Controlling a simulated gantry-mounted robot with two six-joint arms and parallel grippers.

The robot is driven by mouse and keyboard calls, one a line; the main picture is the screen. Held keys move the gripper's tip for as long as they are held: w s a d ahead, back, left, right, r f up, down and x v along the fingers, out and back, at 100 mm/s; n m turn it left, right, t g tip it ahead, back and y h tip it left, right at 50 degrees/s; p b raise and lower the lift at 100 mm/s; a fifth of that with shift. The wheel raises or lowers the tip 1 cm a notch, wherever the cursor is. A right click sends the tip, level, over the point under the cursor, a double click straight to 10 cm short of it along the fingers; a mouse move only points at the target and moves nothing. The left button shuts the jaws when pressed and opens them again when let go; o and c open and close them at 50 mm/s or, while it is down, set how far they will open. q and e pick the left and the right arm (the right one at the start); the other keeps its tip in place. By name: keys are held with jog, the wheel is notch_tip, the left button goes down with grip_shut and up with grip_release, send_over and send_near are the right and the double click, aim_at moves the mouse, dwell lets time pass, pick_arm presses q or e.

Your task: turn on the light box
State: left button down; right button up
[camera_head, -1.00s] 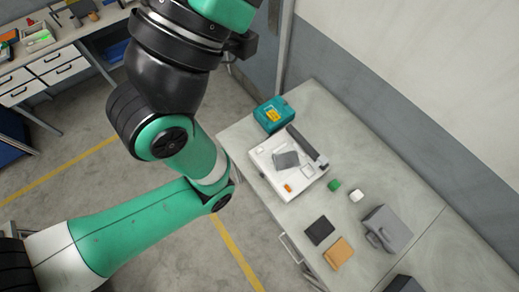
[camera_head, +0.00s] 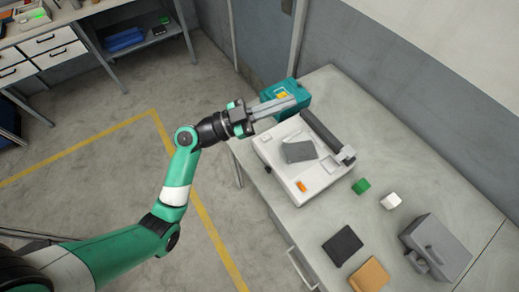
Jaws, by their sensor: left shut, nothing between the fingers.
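The light box appears to be the flat white box (camera_head: 281,178) on the grey table. A small orange switch (camera_head: 301,186) sits near its front corner, and its lit state cannot be told. A grey square piece (camera_head: 298,152) lies on its top and a dark bar (camera_head: 325,136) runs along its back right side. My left gripper (camera_head: 291,102) is shut and empty, above the table near the box's far left corner, in front of a teal case. My right gripper is not in view.
The teal case (camera_head: 302,93) stands behind the white box. A drawer desk (camera_head: 60,58) stands far left.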

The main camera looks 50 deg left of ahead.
pick_arm(q)
jog(key=s+a+f+n+y+b, duration=0.2)
jog(key=a+f+b, duration=0.2)
jog(key=f, duration=0.5)
jog(key=s+a+f+n+y+b, duration=0.2)
jog(key=a+f+n+b, duration=0.1)
jog(key=f, duration=0.6)
jog(key=s+a+f+n+y+b, duration=0.2)
jog(key=a+f+b, duration=0.3)
jog(key=f, duration=0.4)
jog(key=shift+s+t+y, duration=0.25)
jog(key=shift+t+y, duration=0.15)
jog(key=shift+d+f, duration=0.1)
jog(key=r, duration=0.1)
send_over(260, 142)
jog(key=shift+w+d+r+b, duration=0.15)
jog(key=shift+w+b, duration=0.15)
jog(key=shift+w, duration=0.05)
jog(key=f, duration=0.2)
jog(key=s+f+b, duration=0.1)
jog(key=f, duration=0.1)
jog(key=shift+b, duration=0.3)
